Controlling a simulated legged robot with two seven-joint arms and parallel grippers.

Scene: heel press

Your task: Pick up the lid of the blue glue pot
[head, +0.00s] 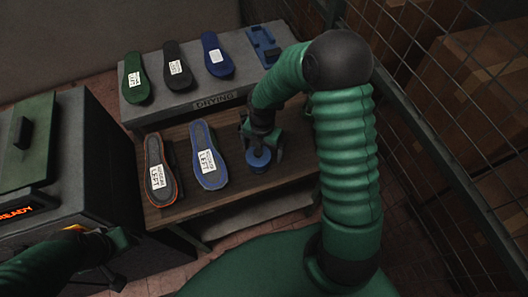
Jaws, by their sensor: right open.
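The blue glue pot (258,161) stands on the wooden bench, to the right of the soles. It is small in the picture, and I cannot tell its lid apart from its body. My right gripper (259,145) reaches down from above and is open at the top of the pot. Whether its fingers touch the lid is not clear. My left gripper (112,268) is low at the left, in front of the dark machine, away from the pot. It is too dark to tell how its jaws stand.
Two labelled soles (159,171) (208,156) lie on the wooden bench (180,211). The raised grey shelf marked DRYING (165,115) holds several soles and a blue tray (263,47). A dark machine (75,165) stands left. A mesh fence (440,115) stands right.

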